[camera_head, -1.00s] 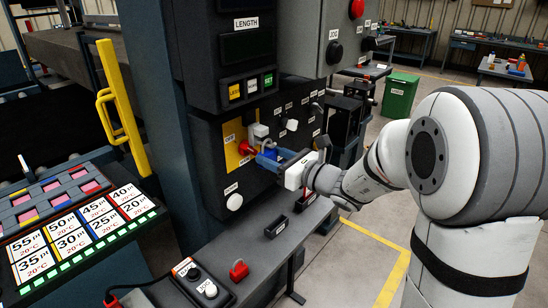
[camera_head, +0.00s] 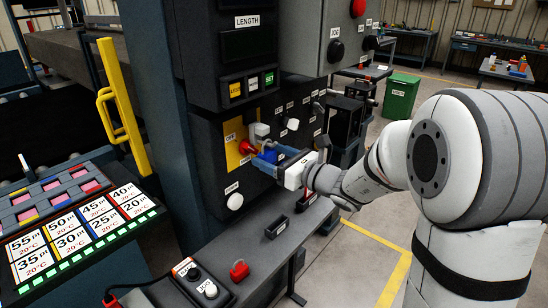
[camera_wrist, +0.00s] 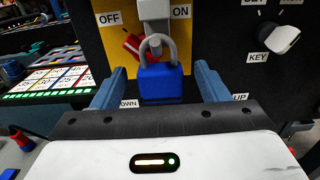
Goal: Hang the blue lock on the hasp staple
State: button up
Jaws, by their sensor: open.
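The blue lock (camera_wrist: 160,84) hangs upright in the wrist view, its grey shackle up at the grey hasp staple (camera_wrist: 155,12) on the yellow OFF/ON plate. The shackle appears to loop round the staple's lower part; the exact fit is hard to see. In the head view the lock (camera_head: 270,157) is small and partly hidden by my fingers, below the grey staple part (camera_head: 262,130). My gripper (camera_wrist: 159,72) is open, with one blue finger on each side of the lock and a visible gap to each. It also shows at the panel in the head view (camera_head: 268,156).
A red handle (camera_head: 248,147) sits left of the lock. A white knob (camera_head: 235,201) and a KEY switch (camera_wrist: 280,38) stick out of the panel.

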jog(key=shift+d, duration=0.1)
dwell(0.5)
jog(key=v, duration=0.7)
jog(key=shift+s+d, duration=0.3)
dwell(0.7)
jog(key=s+a+f+n+g+h, duration=0.1)
jog(key=s+f+n+g+h, duration=0.2)
jog(key=s+n, duration=0.45)
jog(key=s+a+f+n+g+h, duration=0.1)
jog(key=s+a+f+n+g, duration=0.15)
jog(key=s+n+g, duration=0.45)
jog(key=s+d+f+n+t+h, duration=0.1)
jog(key=s+d+n+h, duration=0.3)
jog(key=d, duration=0.3)
jog(key=s+d+f+n+h, duration=0.2)
jog(key=s+d+n+h, duration=0.1)
jog(key=d+n+h, duration=0.3)
jog(key=shift+s+d+n+t, duration=0.4)
jog(key=shift+d+n, duration=0.15)
jog(key=shift+d, duration=0.3)
